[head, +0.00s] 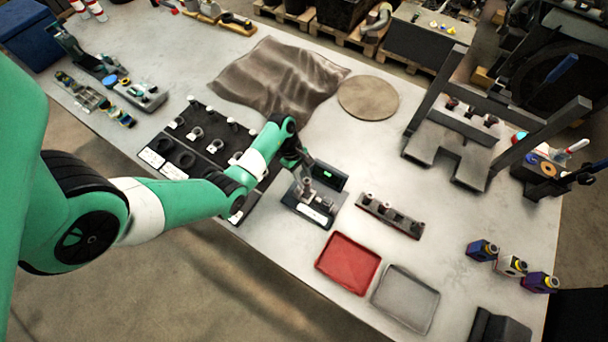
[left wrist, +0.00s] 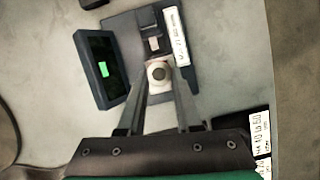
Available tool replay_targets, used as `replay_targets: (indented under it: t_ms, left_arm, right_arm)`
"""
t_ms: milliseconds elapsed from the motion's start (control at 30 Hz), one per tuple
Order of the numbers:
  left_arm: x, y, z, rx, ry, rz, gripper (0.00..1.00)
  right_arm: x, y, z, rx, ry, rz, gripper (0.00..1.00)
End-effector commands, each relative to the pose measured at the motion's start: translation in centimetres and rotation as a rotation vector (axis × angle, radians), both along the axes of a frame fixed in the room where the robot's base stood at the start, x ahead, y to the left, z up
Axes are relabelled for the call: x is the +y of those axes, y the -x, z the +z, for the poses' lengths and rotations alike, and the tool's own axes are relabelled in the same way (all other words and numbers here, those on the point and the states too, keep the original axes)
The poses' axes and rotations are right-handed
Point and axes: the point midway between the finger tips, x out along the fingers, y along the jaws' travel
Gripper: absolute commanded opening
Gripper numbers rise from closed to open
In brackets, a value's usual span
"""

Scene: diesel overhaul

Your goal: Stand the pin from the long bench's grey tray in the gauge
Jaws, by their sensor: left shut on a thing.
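The gauge (head: 318,211) is a dark base with a white label and a screen with a green patch, standing on the long bench. It also shows in the left wrist view (left wrist: 122,27), with its screen (left wrist: 98,70) on the left. My left gripper (head: 303,174) is over the gauge. In the left wrist view its fingers (left wrist: 160,78) are shut on the pin (left wrist: 158,73), seen end-on as a pale round piece with a dark centre. I cannot tell whether the pin touches the gauge. The grey tray (head: 405,299) looks empty. My right gripper is out of view.
A red tray (head: 348,263) lies beside the grey one. A dark block with several small parts (head: 390,216) stands right of the gauge. A black mat with rings (head: 207,139) lies to the left. Small bottles (head: 511,265) stand at the right.

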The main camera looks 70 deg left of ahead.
Motion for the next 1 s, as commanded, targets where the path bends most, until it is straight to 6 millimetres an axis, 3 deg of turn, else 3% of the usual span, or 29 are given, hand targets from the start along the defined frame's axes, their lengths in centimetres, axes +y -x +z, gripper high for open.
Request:
replay_targets:
  t_ms: [1000]
  left_arm:
    - [0.0,-0.1,-1.5,-0.001,0.000,0.000,0.00]
  right_arm:
    - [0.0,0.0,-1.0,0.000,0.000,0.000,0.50]
